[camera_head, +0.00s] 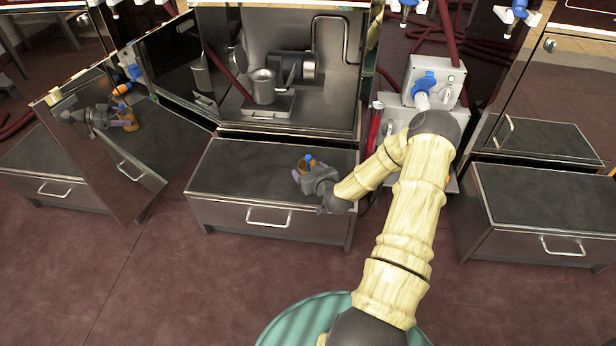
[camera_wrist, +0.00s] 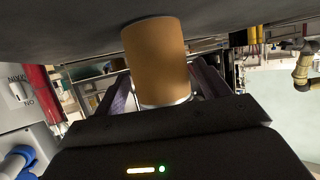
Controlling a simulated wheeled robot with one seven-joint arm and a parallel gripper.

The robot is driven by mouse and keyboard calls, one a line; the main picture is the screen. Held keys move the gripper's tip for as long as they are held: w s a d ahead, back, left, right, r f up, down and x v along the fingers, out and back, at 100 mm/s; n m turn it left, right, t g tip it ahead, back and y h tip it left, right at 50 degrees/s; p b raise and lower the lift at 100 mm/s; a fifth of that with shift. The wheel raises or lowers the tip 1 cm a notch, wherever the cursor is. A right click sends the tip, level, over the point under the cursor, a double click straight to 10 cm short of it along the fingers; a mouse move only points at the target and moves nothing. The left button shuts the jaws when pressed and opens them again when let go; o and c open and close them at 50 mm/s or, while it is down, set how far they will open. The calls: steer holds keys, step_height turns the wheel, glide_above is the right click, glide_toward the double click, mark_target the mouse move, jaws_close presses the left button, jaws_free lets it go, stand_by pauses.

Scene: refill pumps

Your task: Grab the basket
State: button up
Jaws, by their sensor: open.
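An orange-brown cylinder (camera_wrist: 155,58) stands on the dark cabinet top, which shows at the top of the wrist view. In the head view, it is a small orange shape with a blue part (camera_head: 309,160), largely hidden by my gripper (camera_head: 305,170). My gripper is open, with one finger on either side of the cylinder in the wrist view. I cannot tell whether the fingers touch it. Nothing in view is clearly a woven or wire basket; I cannot tell whether this cylinder is the basket.
The cabinet (camera_head: 262,184) has a dark top and a front handle. A metal pot (camera_head: 263,84) stands in the recess behind. A grey box with a blue connector (camera_head: 425,82) and a red hose (camera_head: 447,35) are close to my arm. A mirrored door (camera_head: 105,135) stands open at left.

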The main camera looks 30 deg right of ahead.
steer(key=shift+f+b+x, duration=0.2)
steer(key=shift+b+x, duration=0.35)
steer(key=shift+x, duration=0.7)
steer(key=shift+w, duration=0.15)
steer(key=shift+r, duration=0.1)
steer(key=c, duration=1.1)
steer(key=shift+o, duration=0.2)
steer(key=shift+r, duration=0.15)
step_height(320, 180, up, 10)
steer(key=p, duration=0.5)
steer(key=shift+p, duration=0.4)
